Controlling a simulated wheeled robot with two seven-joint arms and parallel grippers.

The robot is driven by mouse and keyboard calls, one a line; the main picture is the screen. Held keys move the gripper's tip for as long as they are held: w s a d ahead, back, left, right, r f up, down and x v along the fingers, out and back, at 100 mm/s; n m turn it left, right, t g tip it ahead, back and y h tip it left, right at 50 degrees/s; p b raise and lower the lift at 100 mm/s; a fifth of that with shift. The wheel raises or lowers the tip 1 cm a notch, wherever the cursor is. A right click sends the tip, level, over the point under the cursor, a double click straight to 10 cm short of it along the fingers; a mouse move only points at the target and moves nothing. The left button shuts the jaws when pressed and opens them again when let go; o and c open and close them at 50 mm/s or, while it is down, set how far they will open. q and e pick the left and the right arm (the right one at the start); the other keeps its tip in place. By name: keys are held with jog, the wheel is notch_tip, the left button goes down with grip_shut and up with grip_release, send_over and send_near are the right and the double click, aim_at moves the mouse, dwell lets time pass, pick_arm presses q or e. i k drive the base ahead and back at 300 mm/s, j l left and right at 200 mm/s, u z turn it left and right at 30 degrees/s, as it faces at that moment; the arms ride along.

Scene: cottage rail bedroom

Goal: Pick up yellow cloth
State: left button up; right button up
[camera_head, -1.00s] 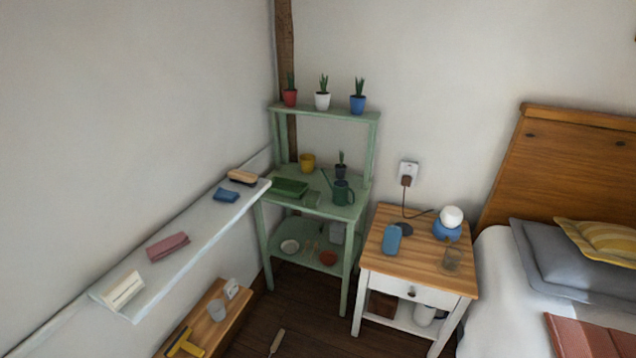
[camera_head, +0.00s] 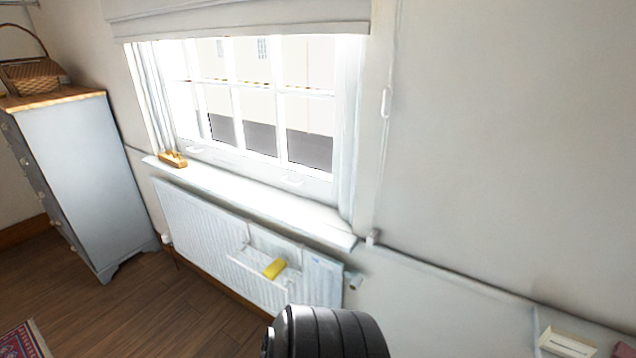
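The yellow cloth (camera_head: 275,268) is small in view and lies on a white rack (camera_head: 252,262) hung at the front of the radiator (camera_head: 205,232), below the window. It looks folded or bunched; its exact shape is too small to tell. A dark ribbed part of my own arm shows at the bottom centre, in front of the radiator's right end. Neither of my grippers shows in the head view.
A white window sill (camera_head: 240,198) juts out above the radiator, with a small wooden object (camera_head: 172,159) at its left end. A grey chest of drawers (camera_head: 85,180) bearing a wicker basket (camera_head: 30,75) stands at left. The wooden floor (camera_head: 120,315) before the radiator looks clear, with a rug (camera_head: 22,342) at lower left.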

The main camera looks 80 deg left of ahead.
aim_at(276, 269)
jog(key=u, duration=3.05)
